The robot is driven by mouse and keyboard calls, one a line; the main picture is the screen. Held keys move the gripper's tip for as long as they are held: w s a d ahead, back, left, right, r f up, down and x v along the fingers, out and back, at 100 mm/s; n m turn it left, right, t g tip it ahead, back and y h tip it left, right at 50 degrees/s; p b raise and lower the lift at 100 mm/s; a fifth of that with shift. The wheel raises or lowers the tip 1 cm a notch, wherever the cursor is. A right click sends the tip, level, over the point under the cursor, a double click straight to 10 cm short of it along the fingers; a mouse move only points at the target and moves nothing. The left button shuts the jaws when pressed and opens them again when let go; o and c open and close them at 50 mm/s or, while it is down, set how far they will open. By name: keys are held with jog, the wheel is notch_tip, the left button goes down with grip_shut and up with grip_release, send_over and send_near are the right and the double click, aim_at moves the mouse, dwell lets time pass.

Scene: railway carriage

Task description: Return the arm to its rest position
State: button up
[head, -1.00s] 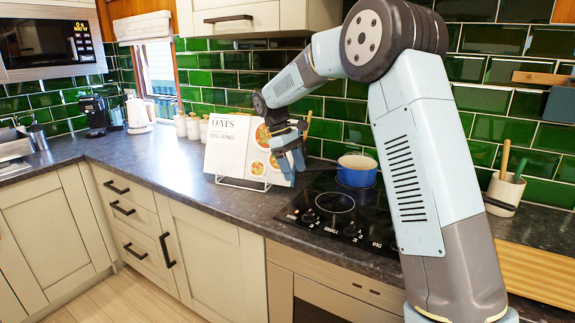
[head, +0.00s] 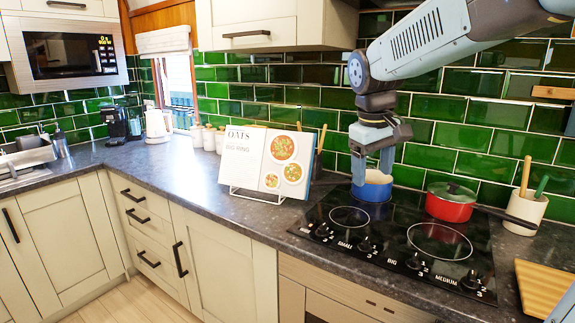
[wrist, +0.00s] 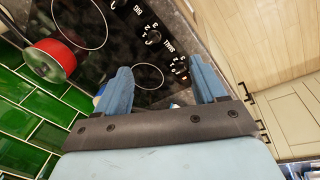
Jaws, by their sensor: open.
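My arm reaches in from the upper right in the head view, with its forearm sloping down to the wrist. My gripper (head: 372,165) points down in front of the blue pot (head: 373,188) at the back of the hob and overlaps part of it in the picture; I cannot tell whether they touch. In the wrist view my gripper (wrist: 162,84) has its two blue fingers spread apart, with nothing held between them. Dark hob surface shows between the fingers, and the blue pot is mostly hidden there.
A red lidded pan (head: 449,203) stands right of the blue pot on the black hob (head: 385,233). An open cookbook (head: 265,160) on a wire stand is to the left. A utensil crock (head: 524,210) and wooden board (head: 543,285) are at right. Worktop (head: 120,165) farther left has free room.

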jog(key=s+d+f+m+t, duration=0.1)
jog(key=s+d+m, duration=0.1)
jog(key=s, duration=0.6)
jog(key=s+d+f+m+t+y, duration=0.1)
jog(key=s+d+m+t, duration=0.1)
jog(key=s, duration=0.5)
jog(key=shift+s+d+f+m+t, duration=0.3)
jog(key=shift+s+d+m, duration=0.1)
jog(key=shift+d, duration=0.1)
jog(key=shift+s+f, duration=0.25)
jog(key=shift+s, duration=0.1)
jog(key=shift+c, duration=0.4)
